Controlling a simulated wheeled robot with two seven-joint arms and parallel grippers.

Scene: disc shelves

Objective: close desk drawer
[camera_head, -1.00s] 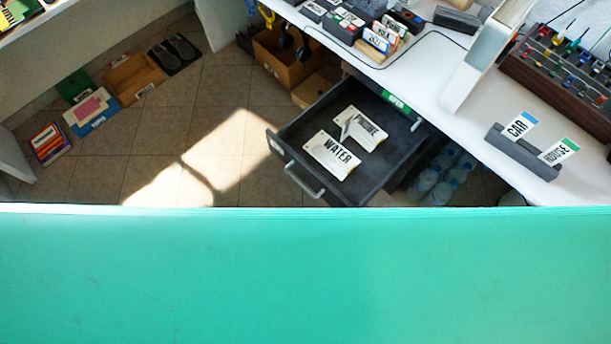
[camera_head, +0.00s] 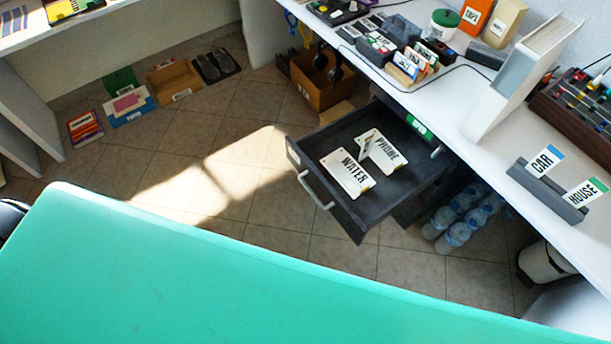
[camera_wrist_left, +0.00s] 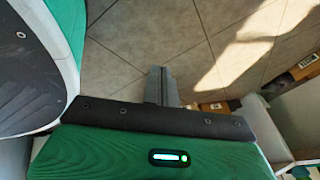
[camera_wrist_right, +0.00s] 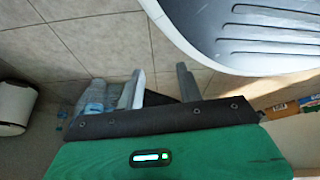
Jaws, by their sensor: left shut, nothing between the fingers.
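The desk drawer (camera_head: 392,188) is dark grey and stands pulled out from under the white desk in the head view. Its light handle (camera_head: 316,191) is on the front panel, facing lower left. A WATER plate (camera_head: 347,175) and a PHONE plate (camera_head: 385,152) lie inside. Neither gripper shows in the head view. In the left wrist view my left gripper (camera_wrist_left: 161,84) is shut and empty above the tiled floor. In the right wrist view my right gripper (camera_wrist_right: 158,88) is open, its fingers apart, with nothing clearly held. I cannot tell its distance from the drawer.
The white desk (camera_head: 455,105) runs along the right, with a card holder (camera_head: 546,192) near its edge. Bottles (camera_head: 460,217) stand on the floor beside the drawer, and a bin (camera_head: 543,262) is further right. Tiled floor (camera_head: 235,215) is free in front of the drawer.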

